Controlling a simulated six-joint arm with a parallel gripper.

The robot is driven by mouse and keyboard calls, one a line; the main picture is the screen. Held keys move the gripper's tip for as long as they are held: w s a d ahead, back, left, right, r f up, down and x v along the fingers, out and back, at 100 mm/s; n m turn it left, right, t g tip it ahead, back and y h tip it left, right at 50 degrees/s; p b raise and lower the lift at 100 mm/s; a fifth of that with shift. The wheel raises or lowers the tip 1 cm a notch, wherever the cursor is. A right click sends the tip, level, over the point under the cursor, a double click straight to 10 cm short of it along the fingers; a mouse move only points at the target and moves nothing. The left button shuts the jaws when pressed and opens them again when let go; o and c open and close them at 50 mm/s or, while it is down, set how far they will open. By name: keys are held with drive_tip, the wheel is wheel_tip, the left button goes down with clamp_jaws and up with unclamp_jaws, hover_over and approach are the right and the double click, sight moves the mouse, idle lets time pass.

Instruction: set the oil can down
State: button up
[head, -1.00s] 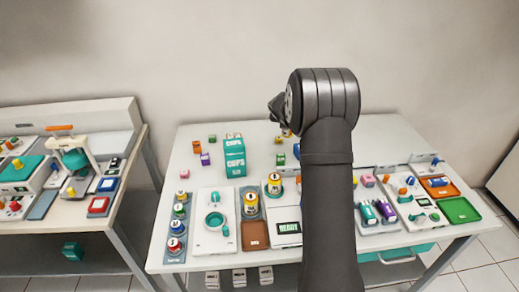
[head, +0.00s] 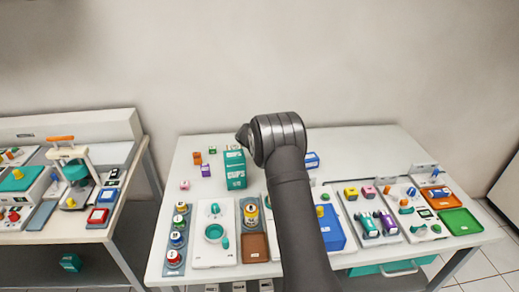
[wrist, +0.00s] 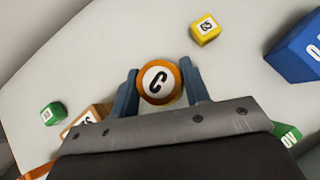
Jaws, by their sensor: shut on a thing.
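My gripper (wrist: 160,72) is shut on the oil can (wrist: 157,84), one blue-grey finger on each side of it. I see the can end-on in the wrist view: a round white top with an orange rim and a black letter like a C. The pale table top (wrist: 110,50) shows around it. Whether the can touches the table or hangs above it, I cannot tell. In the head view my arm hides the gripper and the can.
Near the can in the wrist view are a yellow cube (wrist: 205,29), a blue box (wrist: 300,47) and a green cube (wrist: 53,113). In the head view a teal box (head: 235,170) stands left of my arm. Bare table lies at the back right (head: 370,150).

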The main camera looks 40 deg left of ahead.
drive_tip(key=shift+f, duration=0.55)
drive_tip(key=shift+f, duration=0.15)
drive_tip(key=o, duration=1.1)
drive_tip(key=shift+r, duration=0.2)
drive_tip(key=s+d+r, duration=0.1)
drive_tip(key=s+r, duration=0.2)
drive_tip(key=r, duration=0.7)
drive_tip(key=shift+d+r, duration=0.2)
drive_tip(key=shift+s, duration=0.1)
